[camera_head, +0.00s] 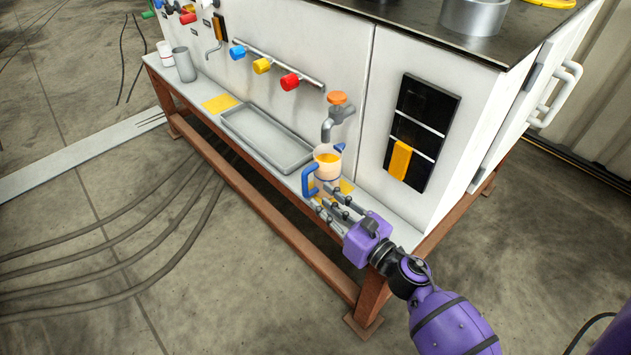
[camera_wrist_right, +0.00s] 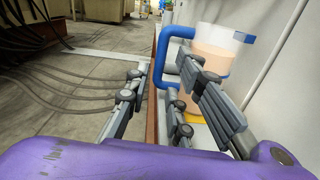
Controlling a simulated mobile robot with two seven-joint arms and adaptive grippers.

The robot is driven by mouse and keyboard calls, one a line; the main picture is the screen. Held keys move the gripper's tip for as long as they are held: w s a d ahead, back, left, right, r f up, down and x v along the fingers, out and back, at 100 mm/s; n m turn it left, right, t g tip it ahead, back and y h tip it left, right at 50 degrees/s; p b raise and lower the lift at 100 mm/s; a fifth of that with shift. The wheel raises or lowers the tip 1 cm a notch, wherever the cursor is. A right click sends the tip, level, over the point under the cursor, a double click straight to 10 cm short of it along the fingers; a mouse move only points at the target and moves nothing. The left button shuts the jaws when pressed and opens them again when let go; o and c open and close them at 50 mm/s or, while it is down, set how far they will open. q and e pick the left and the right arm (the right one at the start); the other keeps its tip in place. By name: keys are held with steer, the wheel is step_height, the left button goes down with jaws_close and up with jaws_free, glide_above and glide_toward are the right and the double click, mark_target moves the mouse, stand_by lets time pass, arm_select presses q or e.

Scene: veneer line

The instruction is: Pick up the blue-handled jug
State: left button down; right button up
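The blue-handled jug (camera_head: 328,170) is clear with pale orange contents and stands upright on the ledge below an orange-knobbed tap. Its blue handle (camera_head: 308,181) faces left, towards the ledge's front edge. In the right wrist view the jug (camera_wrist_right: 212,52) is ahead and to the right, partly hidden by a finger, with its handle (camera_wrist_right: 161,62) in line with the gap between the fingers. My right gripper (camera_head: 320,199) is open and empty, close to the jug; its fingers (camera_wrist_right: 163,68) are spread. I cannot tell whether they touch the handle. My left gripper is out of view.
The tap (camera_head: 334,118) hangs just above the jug. A grey tray (camera_head: 266,136) and a yellow pad (camera_head: 220,103) lie further left on the ledge. The white cabinet wall (camera_head: 362,150) is close behind the jug. The floor in front is open, with cables.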

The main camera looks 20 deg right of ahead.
mark_target(307, 187)
steer(key=shift+w+a+f+n, duration=0.1)
steer(key=shift+w+a+n, duration=0.05)
steer(key=shift+w+n, duration=0.3)
steer(key=x, duration=0.7)
steer(key=shift+f, duration=0.1)
steer(key=shift+c, duration=0.4)
jaws_close()
